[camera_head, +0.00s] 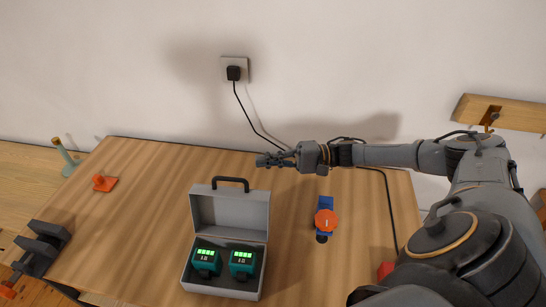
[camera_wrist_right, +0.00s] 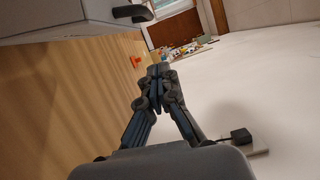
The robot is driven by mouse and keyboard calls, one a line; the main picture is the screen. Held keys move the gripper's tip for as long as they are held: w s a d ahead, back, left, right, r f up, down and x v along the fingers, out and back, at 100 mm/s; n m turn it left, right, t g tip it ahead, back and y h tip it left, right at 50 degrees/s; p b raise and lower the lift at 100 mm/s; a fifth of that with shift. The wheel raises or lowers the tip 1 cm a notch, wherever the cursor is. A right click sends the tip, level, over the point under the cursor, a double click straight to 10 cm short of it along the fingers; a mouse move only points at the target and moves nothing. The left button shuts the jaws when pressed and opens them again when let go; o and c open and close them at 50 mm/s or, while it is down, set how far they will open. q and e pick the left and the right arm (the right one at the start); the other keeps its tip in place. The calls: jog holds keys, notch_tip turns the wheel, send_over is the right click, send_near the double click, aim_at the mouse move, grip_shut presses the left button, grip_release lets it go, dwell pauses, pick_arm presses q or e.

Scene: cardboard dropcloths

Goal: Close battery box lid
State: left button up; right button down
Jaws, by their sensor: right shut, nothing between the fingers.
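The grey battery box (camera_head: 221,287) stands on the wooden table with its lid (camera_head: 229,212) open and upright at the back. A black handle (camera_head: 230,181) is on the lid's top edge. Two teal batteries (camera_head: 206,262) with green displays sit inside. My right gripper (camera_head: 262,161) is shut and empty, behind and a little right of the lid, apart from it. In the right wrist view its fingers (camera_wrist_right: 157,72) are together, and the lid (camera_wrist_right: 60,18) with part of its handle (camera_wrist_right: 132,13) shows at the upper left. My left gripper is not in view.
A blue and orange tool (camera_head: 325,220) lies right of the box. An orange item (camera_head: 104,183) is at the table's far left, and a dark clamp-like object (camera_head: 42,248) at the left edge. A cable runs from the wall plug (camera_head: 234,73) behind the table. The table left of the box is clear.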

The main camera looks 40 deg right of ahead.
jog(key=a+p, duration=0.3)
jog(key=a, duration=0.4)
jog(key=shift+a+r+p, duration=0.15)
jog(key=shift+a+p, duration=0.15)
jog(key=shift+w, duration=0.2)
jog(key=shift+s, duration=0.1)
